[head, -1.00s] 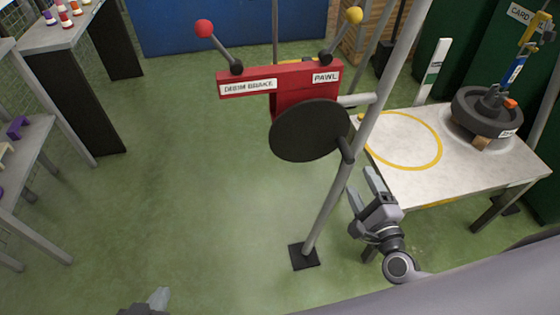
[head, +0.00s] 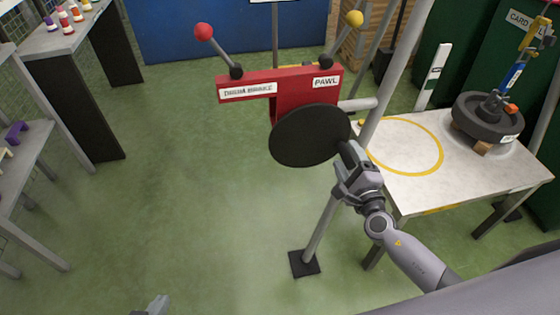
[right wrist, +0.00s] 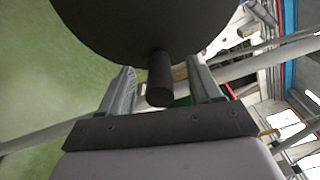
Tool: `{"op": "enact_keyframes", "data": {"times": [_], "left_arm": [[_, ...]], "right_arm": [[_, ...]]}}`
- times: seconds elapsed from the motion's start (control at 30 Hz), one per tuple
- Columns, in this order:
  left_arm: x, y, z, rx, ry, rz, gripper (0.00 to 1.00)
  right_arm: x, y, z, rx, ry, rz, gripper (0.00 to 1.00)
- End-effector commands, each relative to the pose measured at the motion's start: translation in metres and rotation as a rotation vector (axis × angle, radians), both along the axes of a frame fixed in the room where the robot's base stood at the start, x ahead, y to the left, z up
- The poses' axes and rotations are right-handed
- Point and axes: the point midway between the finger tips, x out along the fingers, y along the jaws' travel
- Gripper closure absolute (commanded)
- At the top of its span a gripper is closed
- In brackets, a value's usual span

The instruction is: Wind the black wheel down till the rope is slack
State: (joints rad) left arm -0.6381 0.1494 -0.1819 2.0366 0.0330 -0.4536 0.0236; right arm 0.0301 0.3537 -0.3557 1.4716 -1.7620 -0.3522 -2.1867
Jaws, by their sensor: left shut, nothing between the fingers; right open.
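The black wheel (head: 308,135) is a dark disc on the front of a red winch box (head: 300,85) fixed to a grey post. A short black handle peg stands out from its lower right rim. In the right wrist view the wheel (right wrist: 150,25) fills the top, and its handle peg (right wrist: 159,80) lies between the open fingers of my right gripper (right wrist: 162,92). In the head view my right gripper (head: 350,165) is at the handle; finger contact cannot be told. My left gripper (head: 157,305) shows only at the bottom edge, shut and empty. No rope can be made out on the winch.
A red-knobbed lever (head: 204,32) rises at the "DRUM BRAKE" label, a yellow-knobbed lever (head: 354,18) at the "PAWL" label. Right of the post, a table (head: 460,180) bears a dark round weight (head: 487,120). Shelves stand left; the green floor between is clear.

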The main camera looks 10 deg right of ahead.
Motion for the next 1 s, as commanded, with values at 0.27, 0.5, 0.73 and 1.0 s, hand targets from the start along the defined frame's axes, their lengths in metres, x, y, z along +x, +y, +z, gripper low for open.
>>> {"op": "enact_keyframes", "data": {"times": [0.27,0.5,0.73,1.0], "left_arm": [[0.0000,-0.0003,0.0002,-0.001,0.000,-0.001,1.00],[0.0000,-0.0004,0.0005,-0.001,0.000,-0.001,1.00],[0.0001,-0.0003,0.0068,-0.001,0.000,-0.001,1.00],[0.0002,-0.0002,0.0056,0.000,0.000,-0.001,1.00]], "right_arm": [[-0.0001,0.0002,-0.0001,0.000,0.001,0.000,0.62],[-0.0003,0.0001,-0.0002,0.000,0.001,0.000,1.00],[-0.0003,-0.0008,0.0042,-0.031,0.001,0.000,1.00],[-0.0002,-0.0010,0.0027,-0.035,0.001,0.000,0.36]]}}
